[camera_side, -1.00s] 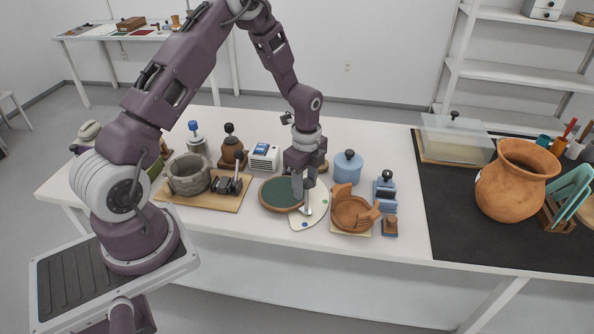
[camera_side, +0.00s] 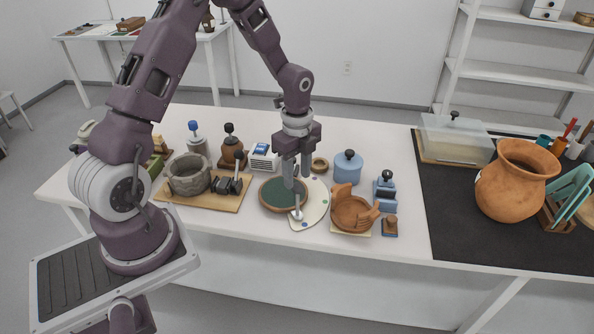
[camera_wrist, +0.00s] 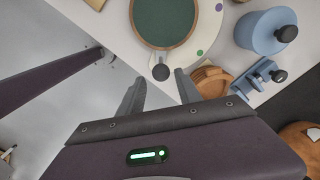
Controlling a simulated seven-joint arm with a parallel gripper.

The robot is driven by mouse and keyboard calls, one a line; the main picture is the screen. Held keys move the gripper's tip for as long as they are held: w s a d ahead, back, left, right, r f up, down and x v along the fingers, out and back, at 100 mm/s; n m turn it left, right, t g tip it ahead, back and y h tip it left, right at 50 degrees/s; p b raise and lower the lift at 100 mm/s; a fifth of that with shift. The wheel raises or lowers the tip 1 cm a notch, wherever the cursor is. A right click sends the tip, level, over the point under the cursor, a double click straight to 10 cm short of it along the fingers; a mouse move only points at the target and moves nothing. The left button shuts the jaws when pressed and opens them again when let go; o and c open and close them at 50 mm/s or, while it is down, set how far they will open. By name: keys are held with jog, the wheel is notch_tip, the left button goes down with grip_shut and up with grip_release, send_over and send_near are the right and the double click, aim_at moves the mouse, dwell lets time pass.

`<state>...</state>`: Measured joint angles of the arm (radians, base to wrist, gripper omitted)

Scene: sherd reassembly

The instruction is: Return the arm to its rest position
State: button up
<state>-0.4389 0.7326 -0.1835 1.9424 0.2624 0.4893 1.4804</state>
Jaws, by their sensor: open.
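My gripper (camera_side: 297,172) hangs over the middle of the white table, fingers pointing down, beside the round green-topped tray (camera_side: 276,193). I cannot tell whether the fingers touch anything below. The brown sherd bowl (camera_side: 352,212) stands to the right, with pieces standing up from its rim.
A white palette board (camera_side: 314,207) with coloured dots lies beside the tray. A blue lidded pot (camera_side: 348,167) and a blue clamp (camera_side: 384,187) stand to the right. A stone-like pot (camera_side: 188,175) stands left. A large clay jar (camera_side: 512,185) stands on the black mat (camera_side: 450,220).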

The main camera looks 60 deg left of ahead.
jog(key=shift+r, duration=0.25)
jog(key=s+d+r+n+t+y, duration=0.1)
jog(key=s+d+r+n, duration=0.25)
jog(key=r, duration=0.55)
jog(key=s+d+r+n+t, duration=0.1)
jog(key=s+d+r+n, duration=0.2)
jog(key=r, duration=0.5)
jog(key=s+d+r+n+t, duration=0.1)
jog(key=s+d+r+n, duration=0.1)
jog(key=s+n, duration=0.3)
jog(key=s+d+r+n+t+h, duration=0.1)
jog(key=s+d+r+n+t, duration=0.1)
jog(key=s, duration=0.8)
notch_tip(320, 180, up, 3)
jog(key=d+n, duration=0.1)
jog(key=n, duration=0.1)
jog(key=shift+n+t, duration=0.3)
jog(key=shift+n, duration=0.05)
